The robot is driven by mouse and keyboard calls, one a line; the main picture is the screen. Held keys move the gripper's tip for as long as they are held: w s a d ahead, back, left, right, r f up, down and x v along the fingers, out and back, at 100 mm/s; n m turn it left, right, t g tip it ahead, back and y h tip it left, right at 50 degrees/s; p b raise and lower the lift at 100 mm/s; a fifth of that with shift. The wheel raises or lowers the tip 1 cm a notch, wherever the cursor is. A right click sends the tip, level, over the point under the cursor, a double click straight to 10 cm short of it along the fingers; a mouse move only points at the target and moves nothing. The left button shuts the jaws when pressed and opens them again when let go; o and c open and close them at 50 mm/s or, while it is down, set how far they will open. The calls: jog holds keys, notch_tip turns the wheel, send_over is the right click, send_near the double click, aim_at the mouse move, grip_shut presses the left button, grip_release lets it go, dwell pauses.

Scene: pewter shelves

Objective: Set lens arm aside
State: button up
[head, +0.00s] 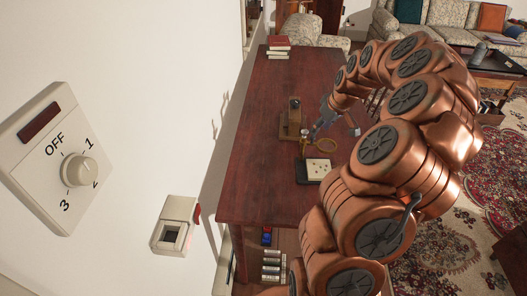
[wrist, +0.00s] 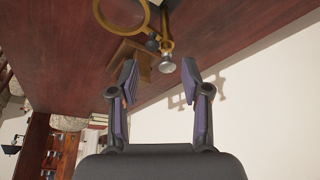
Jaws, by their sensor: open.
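The wooden block of the stand (wrist: 131,57) is behind the left finger. My gripper (head: 314,132) is close to the lens and stand; in the wrist view its fingers (wrist: 158,84) are apart with nothing between their pads. The knob appears just beyond the fingertips; contact cannot be told.
A dark box with a pale, dotted top (head: 317,169) sits near the table's front right. Stacked books (head: 278,47) lie at the far end. The wall borders the table (head: 259,170) on the left. The table's left and near parts are clear.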

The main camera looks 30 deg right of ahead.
jog(key=s+a+r+n+g, duration=0.1)
jog(key=s+a+r, duration=0.1)
jog(key=a, duration=1)
jog(key=s+a+r+g+y, duration=0.1)
jog(key=a+r, duration=0.3)
jog(key=a, duration=0.8)
jog(key=shift+s+a+n+b, duration=0.3)
jog(key=shift+s+n+b, duration=0.1)
jog(key=shift+s, duration=0.35)
